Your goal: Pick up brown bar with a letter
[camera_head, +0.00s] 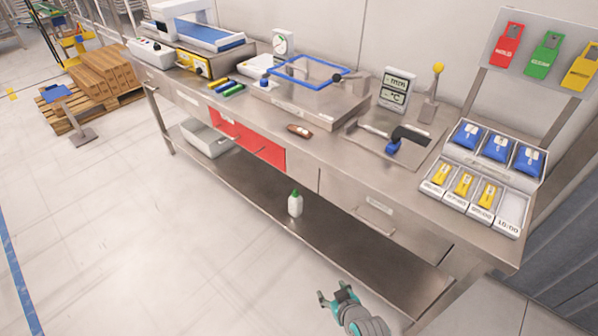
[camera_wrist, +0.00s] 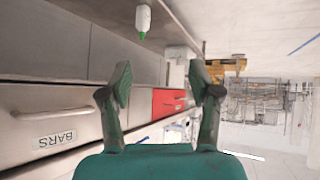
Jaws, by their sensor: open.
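A small brown bar (camera_head: 299,130) with a pale mark on it lies near the front edge of the steel counter (camera_head: 330,168), above the drawers. The mark is too small to read. My gripper (camera_head: 336,294) is low in front of the counter, to the right of the bar and well apart from it. In the wrist view my gripper (camera_wrist: 161,88) has its two fingers spread with nothing between them. The bar is not seen in the wrist view.
A red drawer (camera_head: 247,139) and steel drawers front the counter; one drawer (camera_wrist: 50,125) reads "BARS". A white bottle (camera_head: 295,203) stands on the lower shelf.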

